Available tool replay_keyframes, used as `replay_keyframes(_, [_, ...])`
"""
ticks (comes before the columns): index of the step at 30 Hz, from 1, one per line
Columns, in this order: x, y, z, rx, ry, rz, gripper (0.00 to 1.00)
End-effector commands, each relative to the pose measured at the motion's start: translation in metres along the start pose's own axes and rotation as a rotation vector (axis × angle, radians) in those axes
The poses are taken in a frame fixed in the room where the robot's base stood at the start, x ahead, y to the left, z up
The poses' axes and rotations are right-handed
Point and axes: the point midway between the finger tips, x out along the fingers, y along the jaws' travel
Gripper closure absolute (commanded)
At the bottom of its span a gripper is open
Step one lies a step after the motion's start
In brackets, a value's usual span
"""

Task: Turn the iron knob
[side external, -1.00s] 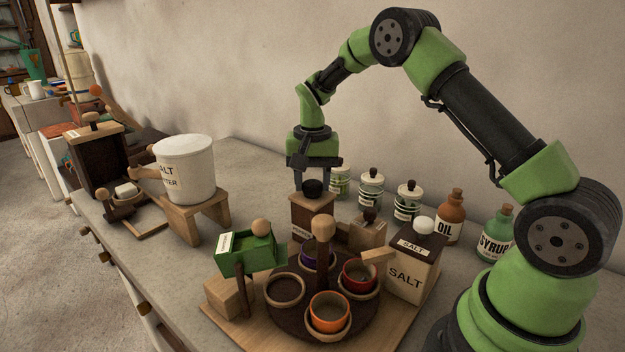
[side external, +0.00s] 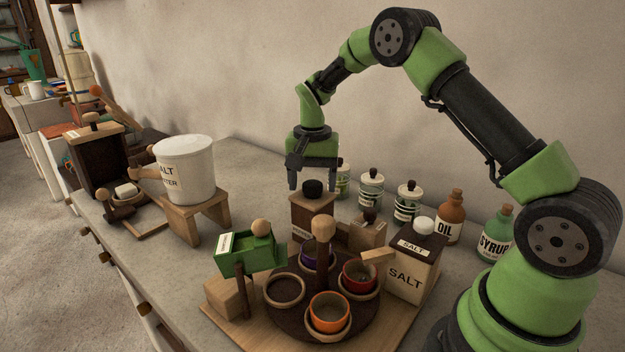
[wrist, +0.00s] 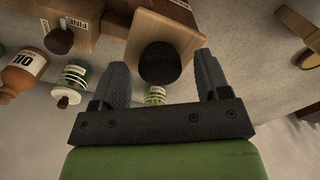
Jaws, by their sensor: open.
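The iron knob (side external: 313,188) is a round black knob on top of a wooden box (side external: 312,215) behind the round dark turntable. In the wrist view the knob (wrist: 159,63) shows between and just beyond my two fingertips, with the pale wooden box top (wrist: 160,35) around it. My gripper (side external: 312,181) points down just above the knob, its fingers apart on either side. In the wrist view my gripper (wrist: 163,72) is open and empty. I cannot tell whether a finger touches the knob.
The turntable (side external: 323,285) with several cups stands in front. A salt box (side external: 413,265) is at the right. Striped jars (side external: 370,188), an oil bottle (side external: 450,217) and a syrup bottle (side external: 496,233) line the back. A white tub (side external: 184,168) on a wooden stand is at the left.

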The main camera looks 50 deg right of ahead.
Motion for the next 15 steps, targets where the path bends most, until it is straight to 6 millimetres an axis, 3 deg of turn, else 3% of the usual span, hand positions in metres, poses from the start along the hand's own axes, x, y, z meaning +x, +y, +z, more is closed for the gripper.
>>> replay_keyframes(7, [-0.013,-0.001,-0.001,-0.002,0.004,-0.002,0.31])
replay_keyframes(15, [-0.067,-0.001,-0.001,-0.001,0.005,-0.004,0.31])
